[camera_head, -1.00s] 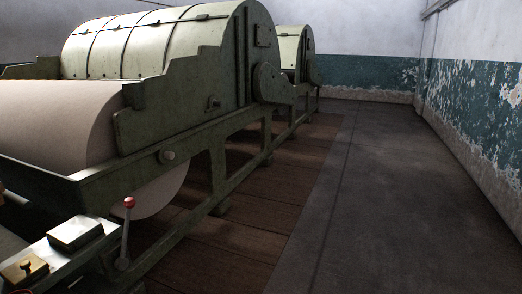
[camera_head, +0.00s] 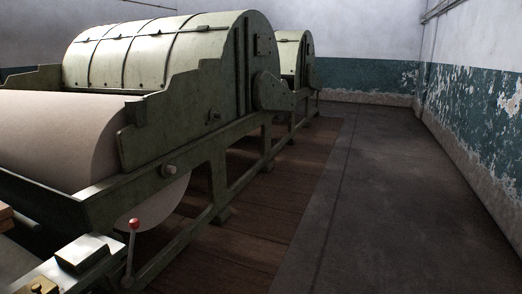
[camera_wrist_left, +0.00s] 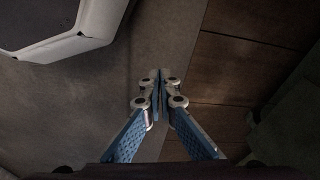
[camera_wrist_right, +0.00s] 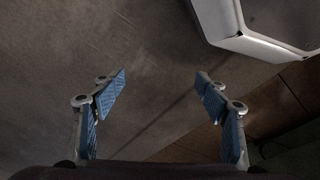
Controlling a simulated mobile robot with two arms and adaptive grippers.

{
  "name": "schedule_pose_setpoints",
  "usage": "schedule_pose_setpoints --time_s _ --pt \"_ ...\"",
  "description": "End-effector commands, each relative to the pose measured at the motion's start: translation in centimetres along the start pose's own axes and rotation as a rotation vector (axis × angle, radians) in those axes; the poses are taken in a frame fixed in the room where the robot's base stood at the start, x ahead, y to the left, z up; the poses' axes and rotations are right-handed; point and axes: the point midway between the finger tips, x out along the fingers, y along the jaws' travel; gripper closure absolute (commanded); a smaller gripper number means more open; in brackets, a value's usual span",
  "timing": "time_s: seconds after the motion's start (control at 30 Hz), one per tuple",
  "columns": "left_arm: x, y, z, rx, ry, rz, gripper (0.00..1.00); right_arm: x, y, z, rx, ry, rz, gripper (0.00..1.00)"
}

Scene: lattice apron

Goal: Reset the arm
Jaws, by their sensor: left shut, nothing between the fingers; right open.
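My left gripper (camera_wrist_left: 158,92) shows in the left wrist view with its blue-padded fingers together at the tips and nothing between them. It hangs over the seam between grey floor and wooden boards. My right gripper (camera_wrist_right: 160,82) shows in the right wrist view with its fingers wide apart and empty over the grey floor. Neither gripper nor arm shows in the head view. A white rounded body, likely my own base, shows at the top of both wrist views.
A green machine (camera_head: 225,85) with a large pale roll (camera_head: 55,140) stands at left. A red-knobbed lever (camera_head: 131,250) rises at its front corner beside a small metal box (camera_head: 82,254). Wooden boards (camera_head: 250,243) run alongside. The grey floor (camera_head: 390,200) is clear up to the peeling wall (camera_head: 475,110).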

Motion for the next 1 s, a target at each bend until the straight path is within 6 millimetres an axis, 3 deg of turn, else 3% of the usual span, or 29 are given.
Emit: schedule_pose_setpoints --time_s 0.23,0.4,0.5,0.67,1.0 --pt "3.1 0.4 8.2 0.012 -0.059 0.006 1.00 3.1 -0.3 8.2 -0.012 -0.060 -0.006 0.32" --pt "3.7 0.4 13.7 0.019 -0.087 0.008 1.00 3.7 -0.4 13.7 -0.019 -0.087 -0.008 0.32" --pt "3.6 0.4 15.9 0.022 -0.096 0.009 1.00 3.6 -0.4 16.0 -0.022 -0.097 -0.009 0.32" --pt "3.6 0.4 17.7 0.025 -0.102 0.009 1.00 3.6 -0.4 17.8 -0.025 -0.103 -0.009 0.32" --pt "3.6 0.4 17.8 0.025 -0.103 0.009 1.00 3.6 -0.4 17.8 -0.025 -0.103 -0.009 0.32"
